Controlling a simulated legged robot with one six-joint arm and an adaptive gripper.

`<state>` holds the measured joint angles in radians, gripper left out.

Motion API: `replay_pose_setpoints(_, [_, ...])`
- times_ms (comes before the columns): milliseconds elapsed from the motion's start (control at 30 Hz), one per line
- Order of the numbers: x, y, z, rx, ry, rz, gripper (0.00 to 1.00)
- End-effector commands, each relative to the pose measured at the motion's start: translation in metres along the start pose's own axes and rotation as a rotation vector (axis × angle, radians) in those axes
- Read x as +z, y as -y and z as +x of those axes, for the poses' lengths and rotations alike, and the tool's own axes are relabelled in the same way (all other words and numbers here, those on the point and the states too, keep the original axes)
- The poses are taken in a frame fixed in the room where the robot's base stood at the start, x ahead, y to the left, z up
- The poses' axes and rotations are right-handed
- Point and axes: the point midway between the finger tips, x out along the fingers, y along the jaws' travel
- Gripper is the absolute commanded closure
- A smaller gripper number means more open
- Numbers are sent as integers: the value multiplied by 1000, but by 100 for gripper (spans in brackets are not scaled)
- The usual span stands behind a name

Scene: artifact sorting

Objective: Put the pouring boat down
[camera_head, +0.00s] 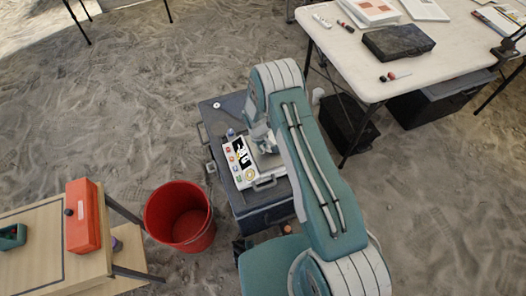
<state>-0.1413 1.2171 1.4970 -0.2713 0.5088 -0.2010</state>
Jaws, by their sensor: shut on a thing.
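My gripper (264,143) is low over a dark storage case (213,120) in the middle of the view, pointing down at a white case or tray (268,180). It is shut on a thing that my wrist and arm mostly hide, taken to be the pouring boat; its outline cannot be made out. Whether the held thing touches the white surface cannot be told. The white tray has a handle on its near side and several small coloured, black and white items at its left part. A small bluish object (231,133) stands by its far left corner.
A red bucket (180,216) stands on the sand at the left of the dark case. A wooden table (30,238) with a red box (83,216) is at the lower left. A white table (455,50) with a black case (398,41) is at the upper right.

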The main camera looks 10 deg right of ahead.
Motion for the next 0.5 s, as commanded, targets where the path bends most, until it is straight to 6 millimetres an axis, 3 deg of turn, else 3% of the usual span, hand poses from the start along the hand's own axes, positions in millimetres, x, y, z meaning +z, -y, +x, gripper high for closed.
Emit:
replay_pose_setpoints(300, [-6,-1,36,1,1,-1,100])
replay_pose_setpoints(500, [-6,-1,36,1,0,0,100])
